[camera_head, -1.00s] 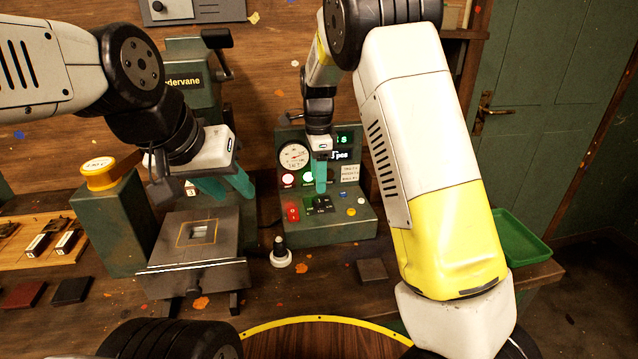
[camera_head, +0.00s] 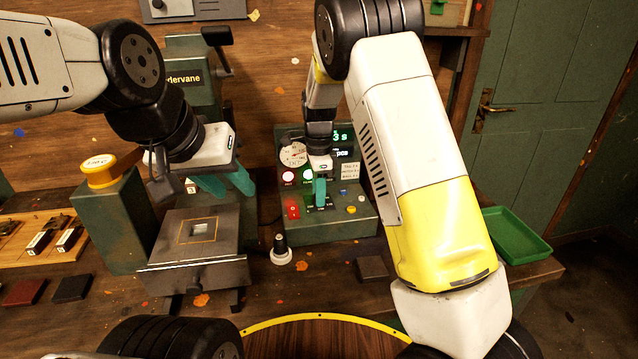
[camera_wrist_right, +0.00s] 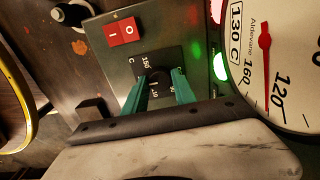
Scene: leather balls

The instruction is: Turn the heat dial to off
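The heat dial (camera_wrist_right: 158,80) is a small black knob on a black plate with printed temperature numbers, on the front of the green control box (camera_head: 335,225). My right gripper (camera_wrist_right: 160,76) has its two teal fingers apart, one on each side of the dial. I cannot tell whether they touch it, and its pointer setting is unclear. In the head view my right gripper (camera_head: 320,203) hides most of the dial. My left gripper (camera_head: 228,192) is open and empty above the press plate (camera_head: 170,255).
The red rocker switch (camera_wrist_right: 124,31) sits beside the dial. The round gauge (camera_wrist_right: 280,70) and a lit green lamp (camera_wrist_right: 220,66) are close to the right fingers. A black-handled stamp (camera_head: 281,252) stands left of the box. A green tray (camera_head: 515,235) lies at right.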

